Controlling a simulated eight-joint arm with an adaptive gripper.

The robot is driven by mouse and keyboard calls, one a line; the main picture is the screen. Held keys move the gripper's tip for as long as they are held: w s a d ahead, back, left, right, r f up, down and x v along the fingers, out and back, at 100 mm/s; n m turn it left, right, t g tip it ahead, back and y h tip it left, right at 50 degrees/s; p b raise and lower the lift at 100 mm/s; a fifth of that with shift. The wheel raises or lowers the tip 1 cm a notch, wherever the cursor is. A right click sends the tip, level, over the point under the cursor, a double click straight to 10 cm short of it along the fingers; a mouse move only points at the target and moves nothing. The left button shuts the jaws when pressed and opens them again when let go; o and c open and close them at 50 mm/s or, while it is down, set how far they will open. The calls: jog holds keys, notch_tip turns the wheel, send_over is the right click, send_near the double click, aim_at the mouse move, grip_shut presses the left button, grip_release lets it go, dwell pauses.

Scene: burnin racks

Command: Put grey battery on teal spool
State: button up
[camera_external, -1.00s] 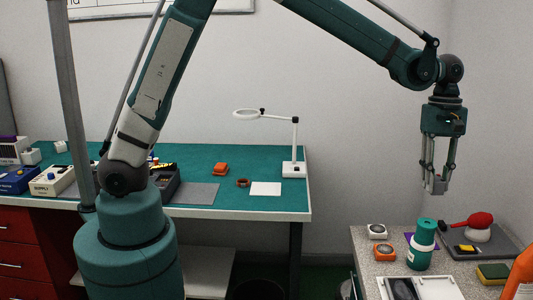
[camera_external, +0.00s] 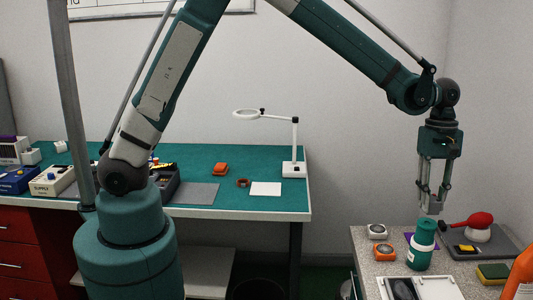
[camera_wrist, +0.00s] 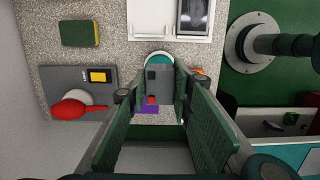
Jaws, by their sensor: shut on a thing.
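My gripper (camera_external: 431,208) is shut on the grey battery (camera_external: 432,202), which hangs between the fingertips. In the wrist view, the grey battery (camera_wrist: 153,80) is a grey block with dark patches and a small red patch, held between the fingers of my gripper (camera_wrist: 158,88). The teal spool (camera_external: 421,250) stands upright on the speckled side table, teal with a white band. The battery is just above the spool's top in the external view; I cannot tell whether they touch. In the wrist view, the teal spool (camera_wrist: 158,56) is mostly hidden behind the battery, with its rim showing.
A grey tray (camera_external: 507,241) at the right holds a red-topped object (camera_external: 480,222) and a yellow piece (camera_external: 465,248). An orange device (camera_external: 384,252) and a white device (camera_external: 377,231) stand left of the spool. A white tray (camera_external: 440,290) lies in front. A yellow-green sponge (camera_external: 492,273) is nearby.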

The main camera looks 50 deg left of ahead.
aim_at(430, 212)
jog(key=shift+f, duration=0.1)
jog(key=shift+f, duration=1.75)
jog(key=shift+f, duration=0.15)
jog(key=o, duration=1)
jog(key=shift+r, duration=0.2)
jog(key=r, duration=0.4)
jog(key=a+r, duration=0.1)
jog(key=r, duration=0.3)
jog(key=w+r, duration=0.1)
jog(key=r, duration=0.2)
jog(key=shift+w+a+r, duration=0.1)
jog(key=shift+a+r, duration=0.05)
jog(key=shift+r, duration=0.25)
